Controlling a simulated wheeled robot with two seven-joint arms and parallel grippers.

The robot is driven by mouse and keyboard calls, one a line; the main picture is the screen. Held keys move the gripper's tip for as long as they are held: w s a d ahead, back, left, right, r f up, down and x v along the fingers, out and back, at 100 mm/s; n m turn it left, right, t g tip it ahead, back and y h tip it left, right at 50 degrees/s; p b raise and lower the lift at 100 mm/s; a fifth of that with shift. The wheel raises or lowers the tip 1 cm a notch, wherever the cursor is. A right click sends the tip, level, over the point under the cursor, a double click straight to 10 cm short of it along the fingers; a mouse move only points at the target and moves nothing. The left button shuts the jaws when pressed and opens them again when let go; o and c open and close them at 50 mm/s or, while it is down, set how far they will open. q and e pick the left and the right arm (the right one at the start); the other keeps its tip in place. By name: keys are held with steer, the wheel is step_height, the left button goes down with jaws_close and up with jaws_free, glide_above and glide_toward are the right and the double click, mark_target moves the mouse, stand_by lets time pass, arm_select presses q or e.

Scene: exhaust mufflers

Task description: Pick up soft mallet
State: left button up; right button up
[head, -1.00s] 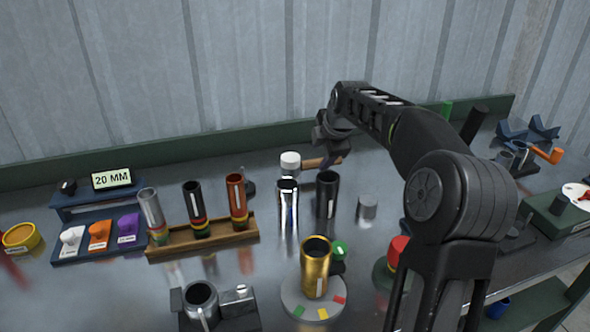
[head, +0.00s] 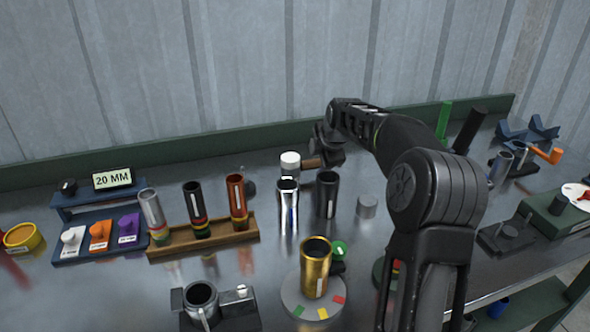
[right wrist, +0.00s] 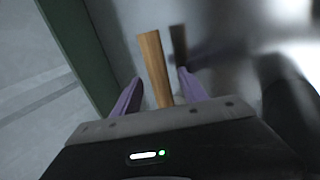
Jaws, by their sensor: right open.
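The soft mallet (head: 290,162) lies at the back of the table, its pale head showing behind the silver tube and its wooden handle running right toward my right gripper. In the right wrist view the wooden handle (right wrist: 153,62) lies between the two purple fingers of my right gripper (right wrist: 155,88). The fingers are apart, with a gap on each side of the handle. In the head view my right gripper (head: 328,158) is at the handle's right end, its fingertips hard to make out. My left gripper is not in view.
A silver tube (head: 287,205) and a black tube (head: 326,195) stand just in front of the mallet. A wooden rack (head: 205,241) with several tubes is to the left. A gold tube (head: 315,268) stands on a round plate in front. The green back rail (head: 240,140) runs behind.

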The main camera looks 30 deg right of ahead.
mark_target(319, 162)
jaws_close()
stand_by(0.4)
steer(key=shift+r, duration=0.2)
step_height(319, 162, up, 10)
steer(key=shift+f+p, duration=0.15)
steer(key=shift+p, duration=0.3)
stand_by(0.7)
